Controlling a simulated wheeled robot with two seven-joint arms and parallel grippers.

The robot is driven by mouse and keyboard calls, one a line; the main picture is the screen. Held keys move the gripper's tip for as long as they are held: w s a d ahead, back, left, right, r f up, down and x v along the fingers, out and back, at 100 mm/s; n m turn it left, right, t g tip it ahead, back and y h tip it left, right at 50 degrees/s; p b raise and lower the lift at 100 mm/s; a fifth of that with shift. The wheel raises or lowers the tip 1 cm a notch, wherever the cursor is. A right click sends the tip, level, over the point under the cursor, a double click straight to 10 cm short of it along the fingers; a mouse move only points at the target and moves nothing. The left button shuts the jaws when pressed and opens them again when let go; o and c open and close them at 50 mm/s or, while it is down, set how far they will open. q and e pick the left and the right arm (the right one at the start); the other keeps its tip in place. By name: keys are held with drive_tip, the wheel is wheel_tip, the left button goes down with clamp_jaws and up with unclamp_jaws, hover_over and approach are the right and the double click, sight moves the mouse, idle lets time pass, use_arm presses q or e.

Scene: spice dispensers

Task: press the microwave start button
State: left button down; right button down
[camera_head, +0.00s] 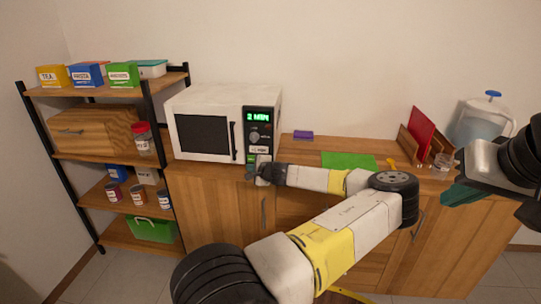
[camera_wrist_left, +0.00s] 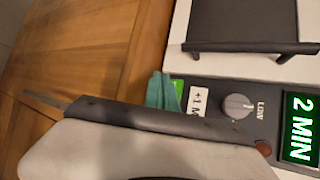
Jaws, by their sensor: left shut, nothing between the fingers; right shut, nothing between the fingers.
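The white microwave (camera_head: 192,104) stands on the wooden cabinet, door closed. Its dark control panel (camera_head: 263,128) has a lit green "2 MIN" display, a round knob (camera_wrist_left: 238,106) and a white "+1" button (camera_wrist_left: 198,101). The green button (camera_wrist_left: 178,89) at the panel's lower end is partly hidden by the fingers. My left gripper (camera_wrist_left: 160,90) has teal fingers, shut and empty, right at that green button; I cannot tell whether they touch it. In the head view my left gripper (camera_head: 250,172) is low at the panel. My right gripper (camera_head: 458,194) is shut and empty at the right.
My left forearm crosses the cabinet front.

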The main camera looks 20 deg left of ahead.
sight(249, 162)
use_arm(q)
drive_tip(key=shift+w+a, duration=0.2)
drive_tip(key=shift+w, duration=0.5)
drive_tip(key=shift+w+a, duration=0.15)
drive_tip(key=shift+w, duration=0.55)
idle(1.0)
drive_tip(key=shift+w, duration=0.4)
drive_tip(key=shift+w+a, duration=0.15)
drive_tip(key=shift+w, duration=0.2)
idle(0.5)
drive_tip(key=shift+s, duration=0.1)
drive_tip(key=shift+s+d, duration=0.2)
drive_tip(key=shift+s, duration=0.45)
drive_tip(key=s, duration=0.2)
drive_tip(key=s+d, duration=0.1)
drive_tip(key=s, duration=0.2)
drive_tip(key=shift+d, duration=0.1)
idle(0.4)
